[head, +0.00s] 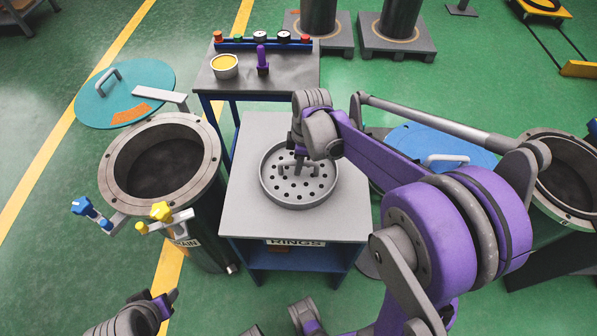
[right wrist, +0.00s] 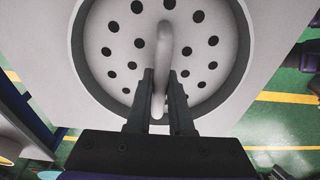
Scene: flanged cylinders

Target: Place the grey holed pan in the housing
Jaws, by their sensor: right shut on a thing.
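The grey holed pan (head: 297,193) is round, with a raised rim and a bent handle, and rests level on the grey top of the small table. My right gripper (head: 300,163) is over it. In the right wrist view its two fingers (right wrist: 160,95) are shut on the pan's handle (right wrist: 163,58), above the holed floor of the pan (right wrist: 120,50). An open flanged cylinder (head: 205,168), a housing, stands left of the table, its dark inside empty as far as I see. My left gripper (head: 165,300) shows partly at the bottom left; its fingers are unclear.
The small table (head: 245,215) bears a RINGS label. A teal lid (head: 90,97) lies back left; blue and yellow clamps (head: 160,211) sit at the cylinder's front. Another open flanged cylinder (head: 530,200) and a blue lid (head: 415,138) are right. A dark bench (head: 290,75) stands behind.

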